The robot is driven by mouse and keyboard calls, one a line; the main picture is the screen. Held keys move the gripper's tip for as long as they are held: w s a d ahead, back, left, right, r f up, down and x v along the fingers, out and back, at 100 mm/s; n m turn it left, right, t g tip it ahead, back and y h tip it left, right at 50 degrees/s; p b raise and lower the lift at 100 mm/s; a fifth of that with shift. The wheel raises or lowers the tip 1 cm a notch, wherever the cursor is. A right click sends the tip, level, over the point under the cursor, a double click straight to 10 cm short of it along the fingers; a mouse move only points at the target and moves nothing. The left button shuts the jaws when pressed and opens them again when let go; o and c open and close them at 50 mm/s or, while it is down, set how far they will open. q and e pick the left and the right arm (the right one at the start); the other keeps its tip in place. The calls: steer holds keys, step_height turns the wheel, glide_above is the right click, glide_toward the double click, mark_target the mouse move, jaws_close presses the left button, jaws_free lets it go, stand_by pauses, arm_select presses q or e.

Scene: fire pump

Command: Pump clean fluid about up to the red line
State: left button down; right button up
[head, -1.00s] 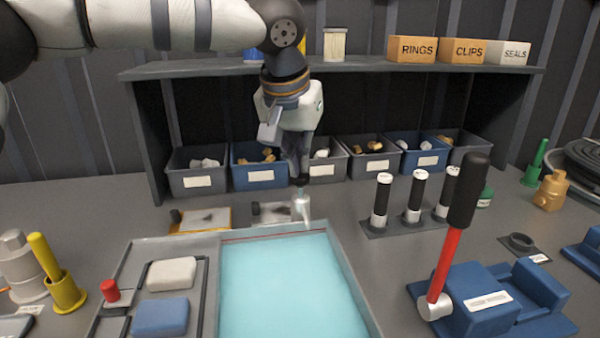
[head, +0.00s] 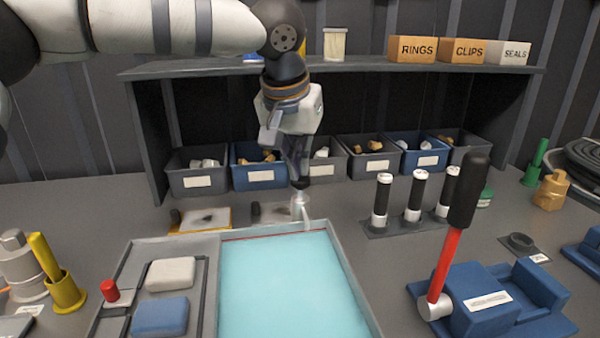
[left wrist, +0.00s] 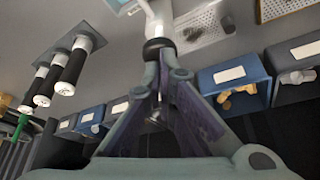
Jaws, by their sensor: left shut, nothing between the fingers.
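The basin (head: 348,268) holds pale cyan fluid (head: 285,285). A thin red line (head: 275,236) runs along its back inner wall, and the fluid surface lies close below it. A small pale pump with a spout (head: 302,212) stands at the basin's back edge; its pale body also shows in the left wrist view (left wrist: 158,18). My left gripper (head: 300,183) points down, shut and empty, with its fingertips (left wrist: 158,52) on or just above the dark pump top. Whether they touch cannot be told. My right gripper is not in view.
A shelf (head: 350,67) with several part bins stands behind the pump. Several black-handled cylinders (head: 414,195) stand to the right. A red-handled hammer (head: 448,250) rests upright on a blue block at the front right. A tray with sponges (head: 170,274) adjoins the basin.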

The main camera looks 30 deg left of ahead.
arm_select(q)
steer(key=shift+r, duration=0.45)
steer(key=shift+f, duration=1.4)
steer(key=shift+r, duration=0.1)
steer(key=shift+r, duration=1.3)
step_height(320, 180, up, 7)
